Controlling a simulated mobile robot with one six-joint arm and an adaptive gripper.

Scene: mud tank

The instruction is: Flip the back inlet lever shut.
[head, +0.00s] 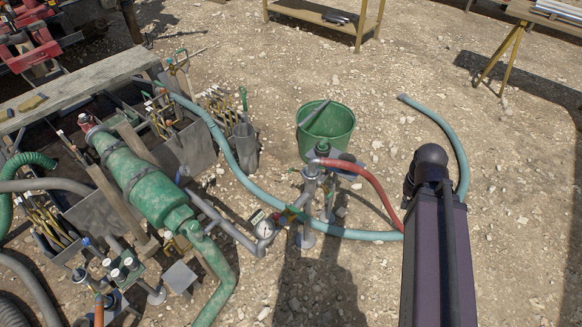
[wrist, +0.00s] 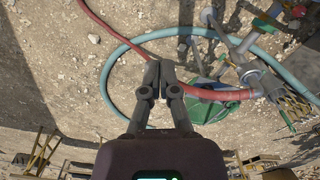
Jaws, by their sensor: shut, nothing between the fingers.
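The pipework with the inlet valves (head: 290,215) stands in the middle of the head view, with small red, yellow and green fittings on a grey pipe beside a round gauge (head: 265,229). Which small part is the back inlet lever I cannot tell. In the wrist view the pipework shows at upper right, with orange and green fittings (wrist: 265,22). My gripper (wrist: 160,70) is shut and empty in the wrist view, pointing at the ground, left of and apart from the pipework. In the head view my arm hides the gripper.
A green bucket (head: 328,128) stands behind the pipework. A red hose (head: 375,185) and a blue hose (head: 455,130) curve over the gravel near my arm. A large green pump (head: 150,185) and tool bins lie left. Open gravel lies right and behind.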

